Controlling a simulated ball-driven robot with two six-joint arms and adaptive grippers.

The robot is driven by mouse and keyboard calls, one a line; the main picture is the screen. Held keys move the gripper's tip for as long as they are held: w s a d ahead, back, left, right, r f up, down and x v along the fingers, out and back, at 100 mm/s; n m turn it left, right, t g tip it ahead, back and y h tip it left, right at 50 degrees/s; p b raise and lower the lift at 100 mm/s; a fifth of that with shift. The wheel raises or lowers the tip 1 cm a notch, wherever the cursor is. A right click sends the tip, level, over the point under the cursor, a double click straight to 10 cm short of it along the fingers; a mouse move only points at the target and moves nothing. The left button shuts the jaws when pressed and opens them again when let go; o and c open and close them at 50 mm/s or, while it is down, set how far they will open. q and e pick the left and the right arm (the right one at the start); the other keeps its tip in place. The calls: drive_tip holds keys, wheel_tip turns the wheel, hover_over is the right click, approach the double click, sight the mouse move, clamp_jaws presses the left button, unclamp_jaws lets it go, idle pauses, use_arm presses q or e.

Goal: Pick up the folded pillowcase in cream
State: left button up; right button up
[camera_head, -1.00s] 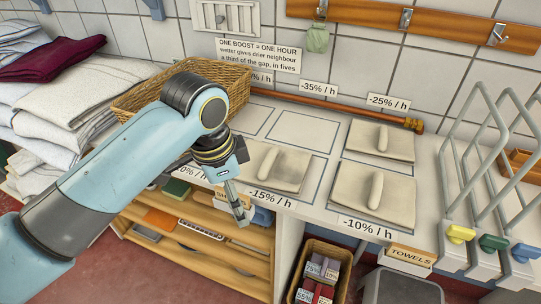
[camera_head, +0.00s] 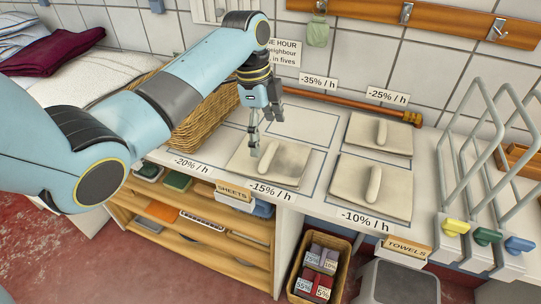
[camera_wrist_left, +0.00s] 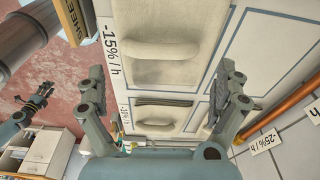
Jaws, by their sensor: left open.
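Three folded cream cloths, each with a raised roll on top, lie on the white counter: one at the "-15% / h" label (camera_head: 265,163), one at "-10% / h" (camera_head: 372,188) and one at "-25% / h" (camera_head: 380,133). I cannot tell by look which is the pillowcase. My left gripper (camera_head: 254,148) points down, open and empty, at the back left of the "-15% / h" cloth. In the left wrist view that cloth (camera_wrist_left: 155,25) lies ahead of the spread fingers. What seems to be my right gripper (camera_wrist_left: 42,92) shows small at the left there; its jaws are unclear.
A wicker basket (camera_head: 206,122) stands close left of my left gripper. A copper pipe (camera_head: 345,106) runs along the back. Grey racks (camera_head: 490,160) stand at the right. Outlined spaces (camera_head: 303,124) behind the cloth are bare.

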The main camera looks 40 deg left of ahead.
sight(269, 152)
use_arm(q)
drive_tip(key=f, duration=0.5)
drive_tip(key=shift+d+p, duration=0.35)
drive_tip(key=c, duration=1)
